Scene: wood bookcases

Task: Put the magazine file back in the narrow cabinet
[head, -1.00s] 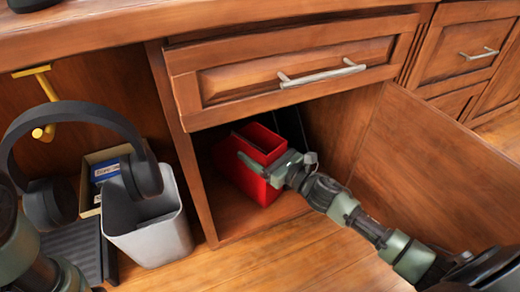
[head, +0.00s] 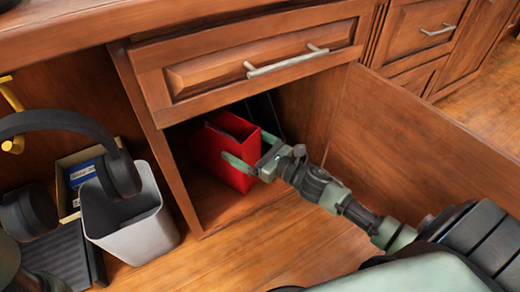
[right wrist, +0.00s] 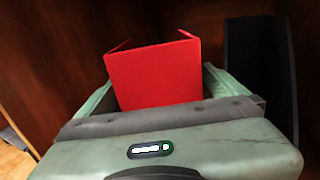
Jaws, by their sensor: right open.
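The red magazine file (head: 229,153) stands upright inside the open narrow cabinet (head: 222,210), below its shut drawer. My right gripper (head: 254,153) is open at the file's near right side, inside the cabinet opening. In the right wrist view, the red file (right wrist: 155,75) shows between the two spread fingers (right wrist: 158,92), with a visible gap at the right finger. Whether the left finger touches it I cannot tell. The file's lower part is hidden there by the gripper body. My left gripper is not in view.
The cabinet door (head: 425,135) stands open on the right, beside my right arm. A dark upright item (right wrist: 258,70) is right of the file. Floor in front is clear.

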